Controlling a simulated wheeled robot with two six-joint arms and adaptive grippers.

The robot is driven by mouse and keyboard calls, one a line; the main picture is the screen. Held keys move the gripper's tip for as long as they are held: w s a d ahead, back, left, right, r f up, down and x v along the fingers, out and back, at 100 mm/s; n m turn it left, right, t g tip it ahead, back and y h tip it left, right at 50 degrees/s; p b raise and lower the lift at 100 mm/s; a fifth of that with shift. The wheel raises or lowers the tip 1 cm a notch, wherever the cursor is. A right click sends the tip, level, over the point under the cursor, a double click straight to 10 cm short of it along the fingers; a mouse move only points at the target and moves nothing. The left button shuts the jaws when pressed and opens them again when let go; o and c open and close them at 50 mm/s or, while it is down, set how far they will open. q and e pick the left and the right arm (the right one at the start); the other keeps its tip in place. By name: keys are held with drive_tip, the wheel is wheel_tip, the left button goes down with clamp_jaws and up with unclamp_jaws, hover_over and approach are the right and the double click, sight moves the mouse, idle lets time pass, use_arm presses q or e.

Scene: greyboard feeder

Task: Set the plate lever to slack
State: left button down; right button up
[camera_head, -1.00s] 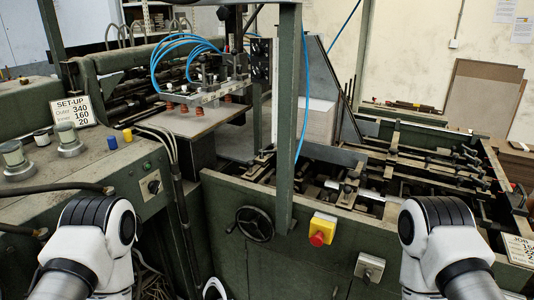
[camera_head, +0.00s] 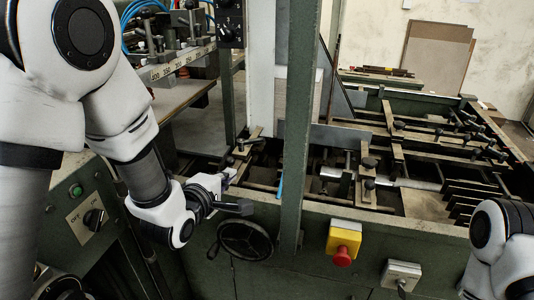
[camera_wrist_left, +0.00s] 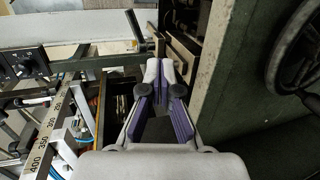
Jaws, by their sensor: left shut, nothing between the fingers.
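My left gripper (camera_head: 226,178) is over the front edge of the green machine, above and left of the handwheel (camera_head: 245,245). In the left wrist view, its purple-padded fingers (camera_wrist_left: 161,68) have their tips together, with nothing between them. A tan bracket with a dark knob (camera_head: 245,142) stands just beyond the fingertips in the head view.
A green post (camera_head: 300,125) rises right of the left gripper. A yellow box with a red button (camera_head: 343,257) and a grey switch box (camera_head: 400,275) are on the front panel. An OFF/ON switch (camera_head: 93,218) is at left. The numbered scale (camera_head: 175,66) is above.

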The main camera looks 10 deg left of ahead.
use_arm(q)
wheel_tip(320, 180, up, 5)
drive_tip(key=s+d+t, duration=0.1)
drive_tip(key=s, duration=0.1)
drive_tip(key=p, duration=0.4)
approach(255, 142)
drive_tip(key=w, duration=0.6)
drive_tip(key=shift+w+d+f, duration=0.25)
drive_tip(key=shift+d+f, duration=0.1)
drive_tip(key=shift+d, duration=0.05)
drive_tip(key=shift+w+f, duration=0.2)
drive_tip(key=shift+w, duration=0.15)
use_arm(e)
drive_tip(key=r, duration=0.3)
drive_tip(key=shift+s+d+r, duration=0.1)
drive_tip(key=shift+s+d, duration=0.2)
drive_tip(key=shift+d, duration=0.05)
drive_tip(key=shift+d, duration=0.1)
